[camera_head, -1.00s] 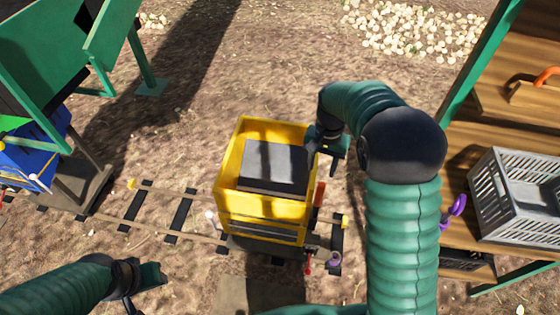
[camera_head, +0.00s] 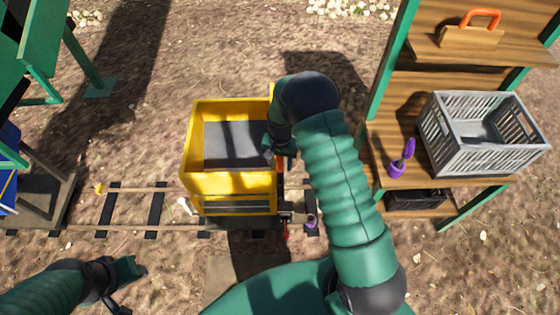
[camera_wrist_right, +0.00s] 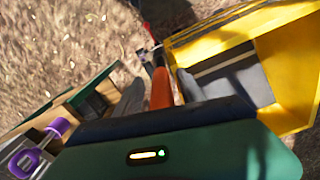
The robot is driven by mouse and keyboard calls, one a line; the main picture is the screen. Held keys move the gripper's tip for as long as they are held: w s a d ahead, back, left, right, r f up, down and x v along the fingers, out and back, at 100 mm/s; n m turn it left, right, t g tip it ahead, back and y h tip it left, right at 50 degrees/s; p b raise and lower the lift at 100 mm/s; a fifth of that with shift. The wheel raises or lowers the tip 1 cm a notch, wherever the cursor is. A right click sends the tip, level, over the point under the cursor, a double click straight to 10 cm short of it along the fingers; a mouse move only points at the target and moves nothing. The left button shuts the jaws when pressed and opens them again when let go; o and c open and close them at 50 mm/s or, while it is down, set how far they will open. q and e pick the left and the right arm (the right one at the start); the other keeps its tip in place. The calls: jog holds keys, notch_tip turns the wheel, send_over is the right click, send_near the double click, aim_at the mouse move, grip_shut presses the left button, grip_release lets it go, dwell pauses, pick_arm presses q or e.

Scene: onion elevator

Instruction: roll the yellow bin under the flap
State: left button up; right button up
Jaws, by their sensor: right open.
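The yellow bin (camera_head: 232,182) stands upright on rails in the middle of the head view, with a dark grey inside. A red-orange upright handle (camera_head: 281,166) is at its right side; it also shows in the right wrist view (camera_wrist_right: 160,88). My right gripper (camera_head: 277,146) is at the bin's right side, by the handle. In the wrist view its open fingers (camera_wrist_right: 163,92) are on either side of the handle; contact is unclear. My left gripper (camera_head: 128,284) looks open and empty at lower left, apart from the bin. I cannot make out the flap for certain.
The rails (camera_head: 130,188) run left from the bin to a dark cart (camera_head: 45,200) under a green frame (camera_head: 38,85). A wooden shelf (camera_head: 385,150) with a grey crate (camera_head: 480,165) and a purple tool (camera_head: 401,165) stands right.

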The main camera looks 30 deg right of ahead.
jog(key=shift+w+d+f, duration=0.1)
jog(key=shift+f, duration=0.05)
jog(key=shift+w+f, duration=0.1)
jog(key=shift+w, duration=0.1)
jog(key=c, duration=0.4)
grip_shut()
dwell(0.7)
